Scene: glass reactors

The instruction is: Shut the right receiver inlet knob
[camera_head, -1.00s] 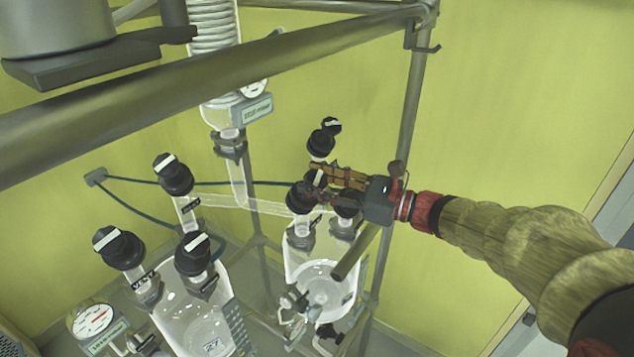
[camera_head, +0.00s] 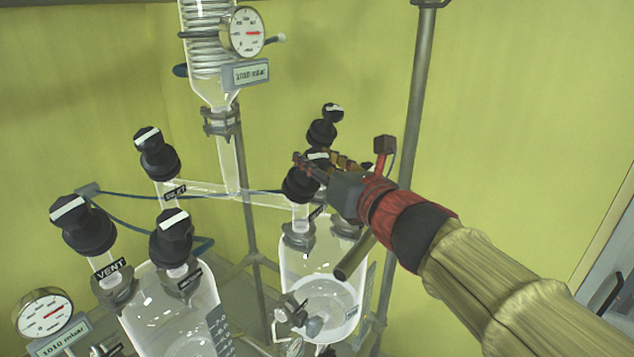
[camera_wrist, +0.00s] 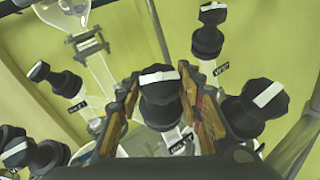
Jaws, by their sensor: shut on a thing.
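The right receiver (camera_head: 320,285) is a clear glass vessel with black knobs on its top necks. Its inlet knob (camera_head: 300,186) is black with a white bar on top. In the wrist view the inlet knob (camera_wrist: 160,88) sits between the two fingers, with its label partly readable below it. My gripper (camera_head: 318,163) reaches it from the right and is shut on it; the gripper also shows in the wrist view (camera_wrist: 163,100). The white bar lies nearly crosswise between the fingers there. In the head view the fingers and wrist partly cover the knob.
A second black knob (camera_head: 321,132) stands just behind my gripper; another knob (camera_wrist: 254,107) is close on the right in the wrist view. The left receiver (camera_head: 170,310) has several black knobs. A glass condenser (camera_head: 208,50) and a metal post (camera_head: 415,110) stand near.

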